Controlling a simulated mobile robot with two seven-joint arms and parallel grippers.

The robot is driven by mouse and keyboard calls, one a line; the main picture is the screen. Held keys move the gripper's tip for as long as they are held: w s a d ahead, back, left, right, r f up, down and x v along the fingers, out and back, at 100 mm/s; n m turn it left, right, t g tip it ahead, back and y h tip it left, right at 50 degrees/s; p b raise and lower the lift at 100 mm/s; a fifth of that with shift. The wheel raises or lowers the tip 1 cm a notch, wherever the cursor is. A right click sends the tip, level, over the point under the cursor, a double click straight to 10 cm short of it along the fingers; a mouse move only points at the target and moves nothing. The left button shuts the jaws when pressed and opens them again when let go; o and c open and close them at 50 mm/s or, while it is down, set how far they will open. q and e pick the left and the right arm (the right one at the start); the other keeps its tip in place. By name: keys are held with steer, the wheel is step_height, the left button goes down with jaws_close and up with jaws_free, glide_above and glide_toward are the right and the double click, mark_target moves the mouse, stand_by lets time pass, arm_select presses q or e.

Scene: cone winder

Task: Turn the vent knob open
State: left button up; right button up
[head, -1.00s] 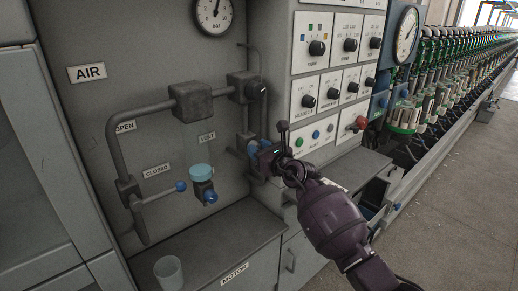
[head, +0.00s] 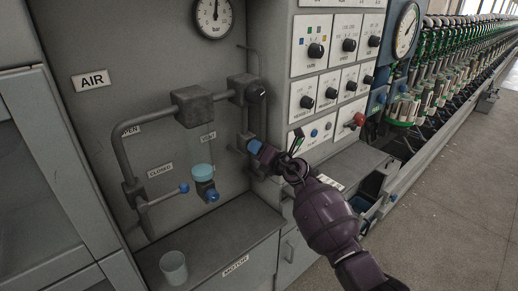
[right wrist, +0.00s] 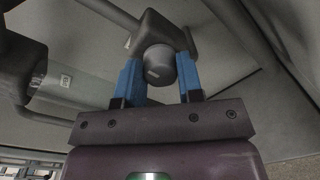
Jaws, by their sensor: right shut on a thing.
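The vent knob (right wrist: 159,68), a dark grey round knob with a pale mark on its face, sits on a pipe fitting in the right wrist view. The blue fingers of my right gripper (right wrist: 159,82) stand on both sides of it and are shut on it. In the head view my right gripper (head: 256,148) is at the lower pipe fitting, right of the VENT label (head: 208,136); it hides the knob there. My left gripper is in neither current view.
A black knob (head: 256,92) is on the upper pipe block. A clear bowl with a blue-tipped drain (head: 211,194) hangs left of my gripper. A blue-tipped lever (head: 183,188) is near the CLOSED label. A cup (head: 173,267) stands on the ledge. The control panel (head: 327,100) is close on the right.

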steer(key=m, duration=0.5)
steer(key=shift+f+m+g, duration=0.15)
steer(key=shift+m+g, duration=0.15)
steer(key=shift+m, duration=0.1)
stand_by(0.4)
steer(key=o, duration=0.9)
steer(key=shift+y, duration=0.3)
steer(key=v, duration=1.1)
steer(key=shift+a, duration=0.1)
